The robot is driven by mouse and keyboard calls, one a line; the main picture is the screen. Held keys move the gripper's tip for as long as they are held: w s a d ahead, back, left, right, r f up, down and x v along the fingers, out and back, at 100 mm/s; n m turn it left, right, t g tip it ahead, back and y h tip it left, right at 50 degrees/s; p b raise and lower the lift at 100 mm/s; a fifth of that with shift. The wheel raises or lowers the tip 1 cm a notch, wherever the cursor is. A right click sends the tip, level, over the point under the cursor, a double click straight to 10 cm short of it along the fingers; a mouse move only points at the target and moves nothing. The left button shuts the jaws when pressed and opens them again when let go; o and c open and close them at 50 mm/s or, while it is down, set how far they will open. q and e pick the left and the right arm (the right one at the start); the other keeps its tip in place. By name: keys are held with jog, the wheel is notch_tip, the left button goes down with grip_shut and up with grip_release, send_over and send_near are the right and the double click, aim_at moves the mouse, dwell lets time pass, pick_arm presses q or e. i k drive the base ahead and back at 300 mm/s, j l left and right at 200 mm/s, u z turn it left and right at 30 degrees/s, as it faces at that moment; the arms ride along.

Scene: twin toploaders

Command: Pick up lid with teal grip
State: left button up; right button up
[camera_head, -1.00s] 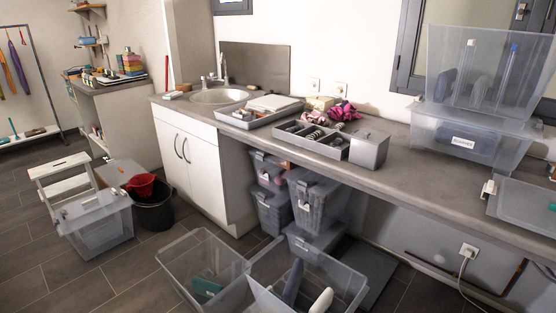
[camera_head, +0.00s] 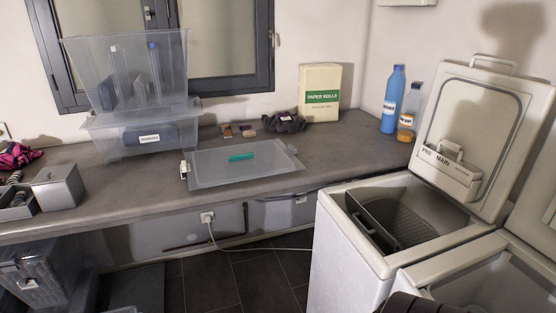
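The lid (camera_head: 222,173) is a flat, translucent grey plastic panel lying on the worktop, left of the open washing machine. Its teal grip (camera_head: 241,157) is a short bar on the upper face near the middle. A small white clip (camera_head: 184,168) shows at its left edge. The lid's front edge lies close to the front edge of the worktop. Nothing rests on it. Neither of my grippers is visible in this view.
Stacked clear bins (camera_head: 140,135) stand left of the lid. A blue bottle (camera_head: 392,100) is further right. An open top-loader (camera_head: 350,240) stands at the right. Worktop (camera_head: 95,205) is bare front left.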

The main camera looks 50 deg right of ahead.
aim_at(210, 168)
jog(key=z, duration=1.45)
jog(key=u, duration=0.45)
jog(key=k+j+u, duration=0.1)
jog(key=u, duration=0.35)
jog(key=j+u, duration=0.15)
jog(key=u, duration=0.3)
jog(key=l+z, duration=0.1)
jog(key=z, duration=1.4)
